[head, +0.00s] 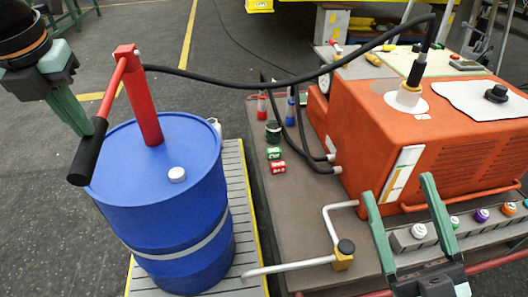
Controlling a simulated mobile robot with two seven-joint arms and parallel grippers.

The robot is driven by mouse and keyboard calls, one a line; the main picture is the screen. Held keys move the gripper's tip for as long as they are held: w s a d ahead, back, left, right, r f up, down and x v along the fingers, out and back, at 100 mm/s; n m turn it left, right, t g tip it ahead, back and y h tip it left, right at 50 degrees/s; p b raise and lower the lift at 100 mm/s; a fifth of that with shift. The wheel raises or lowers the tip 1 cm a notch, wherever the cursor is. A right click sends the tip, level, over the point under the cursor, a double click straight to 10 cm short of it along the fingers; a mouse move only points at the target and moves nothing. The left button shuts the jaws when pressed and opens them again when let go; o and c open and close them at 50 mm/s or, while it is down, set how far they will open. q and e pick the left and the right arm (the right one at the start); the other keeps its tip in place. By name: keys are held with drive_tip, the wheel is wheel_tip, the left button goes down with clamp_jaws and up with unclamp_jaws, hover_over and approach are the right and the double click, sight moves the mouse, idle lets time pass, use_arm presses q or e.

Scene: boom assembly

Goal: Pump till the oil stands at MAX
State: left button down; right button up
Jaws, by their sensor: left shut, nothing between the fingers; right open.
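A blue drum (170,205) carries a red hand pump (143,105). Its red lever slopes down-left to a black grip (88,152). A black hose (260,84) runs from the pump to a nozzle (416,70) in the white filler neck (406,98) on the orange power unit (400,130). A pale upright strip (404,172), perhaps the oil gauge, is on its front; no level or MAX mark is readable. My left gripper (86,128) is shut and empty, its tips at or beside the black grip; contact is unclear. My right gripper (398,187) is open and empty before the unit.
Several coloured knobs (482,215) line the lower right. Small red and green boxes (277,167) lie left of the unit. Floor left of the drum is clear.

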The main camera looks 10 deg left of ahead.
use_arm(q)
drive_tip(key=shift+f, duration=0.35)
drive_tip(key=shift+r, duration=0.25)
wheel_tip(320, 180, up, 2)
drive_tip(key=shift+r+p, duration=0.15)
drive_tip(key=shift+p, duration=0.85)
wheel_tip(320, 180, up, 2)
drive_tip(key=shift+p, duration=0.75)
use_arm(e)
drive_tip(key=w+d+f+m+g+h, duration=0.1)
drive_tip(key=w+f+m+g+h, duration=0.2)
drive_tip(key=f, duration=0.4)
drive_tip(key=w+f+m+g+h, duration=0.1)
drive_tip(key=w+f+m+h, duration=0.1)
drive_tip(key=f+m+h, duration=0.3)
use_arm(q)
drive_tip(key=shift+r+p, duration=0.75)
drive_tip(key=shift+r, duration=0.15)
wheel_tip(320, 180, up, 13)
drive_tip(key=p, duration=1)
use_arm(e)
drive_tip(key=s+f+g, duration=0.3)
drive_tip(key=f+g, duration=0.1)
drive_tip(key=f, duration=0.3)
drive_tip(key=s+f+g+h, duration=0.1)
drive_tip(key=s+f+g, duration=0.3)
drive_tip(key=f, duration=0.4)
drive_tip(key=shift+s+f+g+h, duration=0.2)
drive_tip(key=shift+g+h, duration=0.1)
drive_tip(key=shift+g, duration=0.4)
